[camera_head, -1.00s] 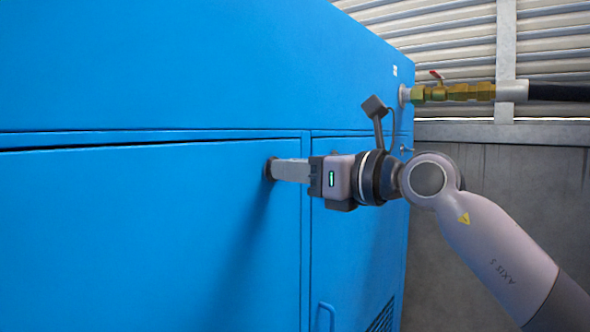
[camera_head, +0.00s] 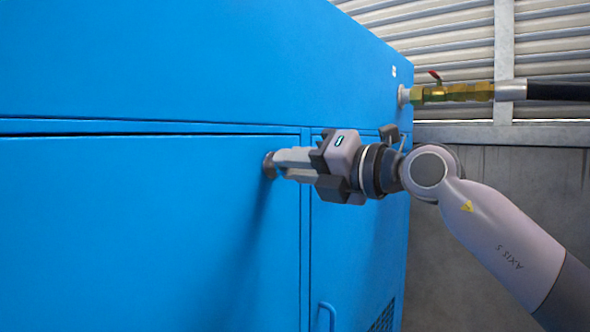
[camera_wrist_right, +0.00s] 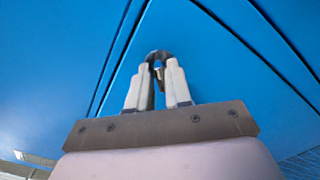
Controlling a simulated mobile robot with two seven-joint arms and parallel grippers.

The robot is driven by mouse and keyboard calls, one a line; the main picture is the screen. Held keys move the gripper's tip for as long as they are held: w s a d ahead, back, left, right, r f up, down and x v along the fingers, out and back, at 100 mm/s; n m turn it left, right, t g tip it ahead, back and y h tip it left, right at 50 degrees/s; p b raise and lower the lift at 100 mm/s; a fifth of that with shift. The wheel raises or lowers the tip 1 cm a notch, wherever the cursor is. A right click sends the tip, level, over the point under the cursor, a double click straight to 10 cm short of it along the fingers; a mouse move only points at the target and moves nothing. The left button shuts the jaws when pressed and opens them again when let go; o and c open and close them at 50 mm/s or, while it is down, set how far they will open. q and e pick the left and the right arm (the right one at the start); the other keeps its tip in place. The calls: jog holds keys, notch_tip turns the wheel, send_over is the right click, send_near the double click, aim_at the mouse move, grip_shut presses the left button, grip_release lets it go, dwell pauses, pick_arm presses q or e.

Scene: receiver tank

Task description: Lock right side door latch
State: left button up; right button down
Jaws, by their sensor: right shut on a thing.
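The door latch (camera_head: 269,165) is a small dark round piece near the upper right corner of the blue door (camera_head: 130,230). My right gripper (camera_head: 279,163) reaches in from the right with its fingertips on the latch, shut on it. In the right wrist view the latch (camera_wrist_right: 159,55) shows as a dark round rim with a small lighter piece between the two fingers of the gripper (camera_wrist_right: 160,75). The fingers hide most of the latch, so its locked or unlocked position cannot be told. My left gripper is not in view.
A second blue panel (camera_head: 350,255) with a handle (camera_head: 326,315) lies right of the door. A brass valve with a red lever (camera_head: 450,92) and a black hose stick out at the back right. A grey wall (camera_head: 500,210) stands behind my right arm.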

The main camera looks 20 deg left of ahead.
jog(key=shift+m+b, duration=1.5)
jog(key=shift+m, duration=2.6)
jog(key=c, duration=1.2)
grip_release()
jog(key=shift+f, duration=0.1)
jog(key=shift+b+v, duration=1.45)
jog(key=shift+v, duration=2.2)
